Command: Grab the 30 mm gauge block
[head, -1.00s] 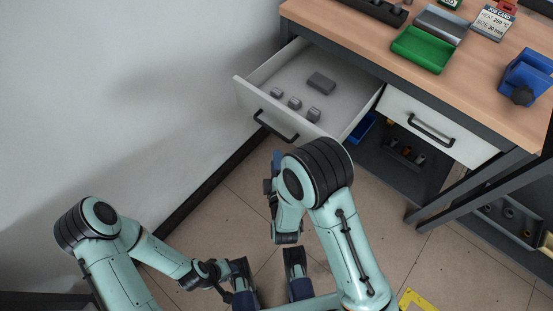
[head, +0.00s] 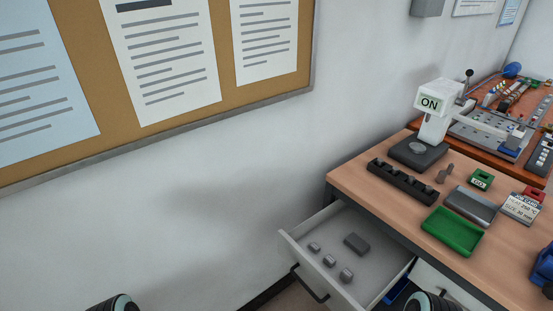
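Three small grey blocks lie in the open drawer (head: 290,241) under the workbench: one at the left (head: 314,247), one in the middle (head: 329,261) and one nearer the front (head: 346,275). A larger dark grey block (head: 356,243) lies further back in the same drawer. No size marking is legible on any block, so I cannot tell which is the 30 mm gauge block. Neither of my grippers shows; only rounded parts of my arms show at the bottom edge.
A noticeboard (head: 170,118) hangs on the wall.

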